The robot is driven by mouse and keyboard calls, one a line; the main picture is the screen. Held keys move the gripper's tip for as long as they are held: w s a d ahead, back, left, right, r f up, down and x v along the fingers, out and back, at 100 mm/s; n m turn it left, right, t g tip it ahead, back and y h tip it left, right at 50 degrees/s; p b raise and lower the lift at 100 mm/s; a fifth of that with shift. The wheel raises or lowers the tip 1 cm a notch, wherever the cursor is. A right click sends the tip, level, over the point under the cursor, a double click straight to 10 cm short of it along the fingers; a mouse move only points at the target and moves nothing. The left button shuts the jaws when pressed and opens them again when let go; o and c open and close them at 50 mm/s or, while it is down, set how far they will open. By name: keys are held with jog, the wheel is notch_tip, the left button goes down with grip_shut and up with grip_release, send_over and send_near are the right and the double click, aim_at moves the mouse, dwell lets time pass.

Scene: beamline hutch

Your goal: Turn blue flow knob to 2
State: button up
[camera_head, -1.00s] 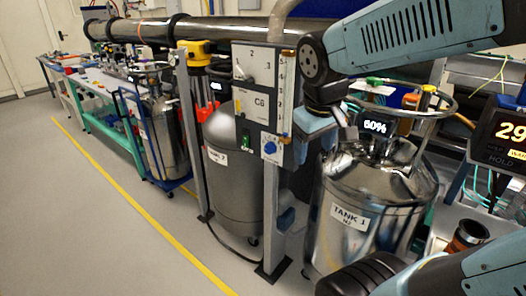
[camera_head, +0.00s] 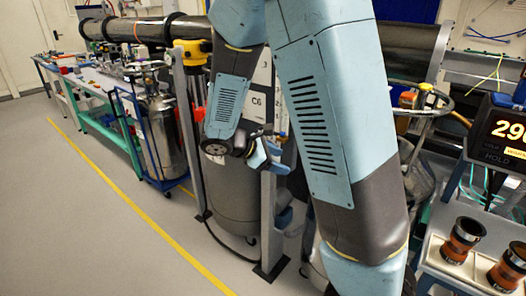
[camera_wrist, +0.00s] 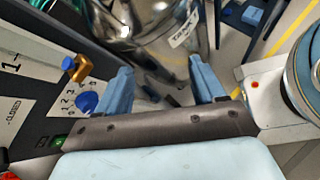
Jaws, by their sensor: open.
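The blue flow knob (camera_wrist: 86,102) shows at the left of the wrist view, on a white numbered dial plate (camera_wrist: 68,108) of the dark panel. The digits around it are small, and I cannot tell its setting. My gripper (camera_wrist: 158,80) is open and empty, with two blue fingers spread apart. The left finger is just right of the knob in the picture; I cannot tell whether they touch. The knob does not lie between the fingers. In the head view my arm covers most of the panel (camera_head: 258,100) marked C6, and I cannot make out the knob there.
A brass handle (camera_wrist: 76,68) sticks out beside the knob, near a CLOSED label. A shiny metal tank (camera_wrist: 140,22) stands beyond the fingers. A support post (camera_head: 268,220) stands below the panel. Open floor with a yellow line (camera_head: 130,205) lies to the left.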

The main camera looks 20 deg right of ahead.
jog(key=w+a+f+n+t+h, duration=0.4)
jog(key=w+a+f+n+t, duration=0.3)
jog(key=w+a+n+t, duration=0.35)
jog(key=w+d+n+g, duration=0.1)
jog(key=w+d, duration=0.5)
jog(key=d, duration=0.4)
jog(key=shift+w+r+n, duration=0.2)
jog(key=shift+w+n, duration=0.1)
jog(key=shift+n, duration=0.05)
jog(key=shift+d+g, duration=0.1)
jog(key=shift+g, duration=0.15)
jog(key=c, duration=1.1)
